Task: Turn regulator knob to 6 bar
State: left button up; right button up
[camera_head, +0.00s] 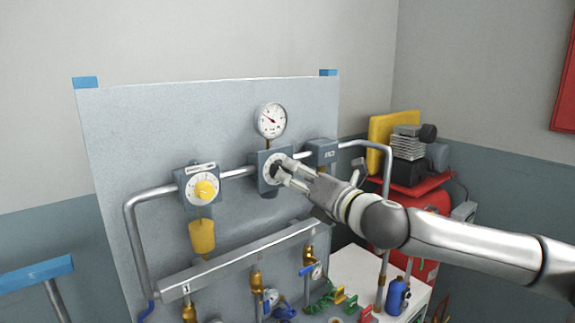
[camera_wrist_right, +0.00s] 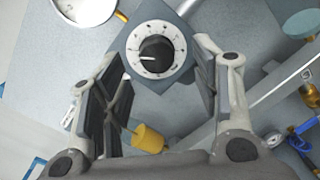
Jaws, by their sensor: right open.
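The regulator knob (camera_wrist_right: 157,54) is black with a white pointer line and sits in a round white dial (camera_wrist_right: 135,68) with marks around its edge. In the wrist view the pointer points left; the dial's figures are too small to read. In the head view the dial (camera_head: 267,174) is partly hidden by my fingers. A white pressure gauge (camera_head: 271,120) stands above it; its needle points to the upper left. My right gripper (camera_head: 281,172) is open, its fingers on either side of the knob and apart from it in the wrist view. My left gripper is not in view.
A second dial with a yellow knob (camera_head: 205,189) sits left on the grey panel (camera_head: 140,130), with a yellow cylinder (camera_head: 202,236) below. A grey box (camera_head: 322,154) and pipe lie right. Brass valves hang below the manifold (camera_head: 240,257). A red compressor (camera_head: 424,196) stands right.

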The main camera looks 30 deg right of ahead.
jog(key=shift+w+a+r+p, duration=0.25)
jog(key=shift+w+p, duration=0.2)
jog(key=shift+p, duration=0.2)
jog(key=shift+w+p, duration=0.3)
jog(key=shift+w, duration=0.05)
jog(key=shift+w+f+p, duration=0.15)
jog(key=shift+w+p, duration=0.15)
jog(key=shift+w, duration=0.25)
jog(key=shift+w+f+p, duration=0.15)
jog(key=shift+w+p, duration=0.15)
jog(key=shift+w, duration=0.25)
jog(key=c, duration=1)
jog(key=shift+c, duration=0.2)
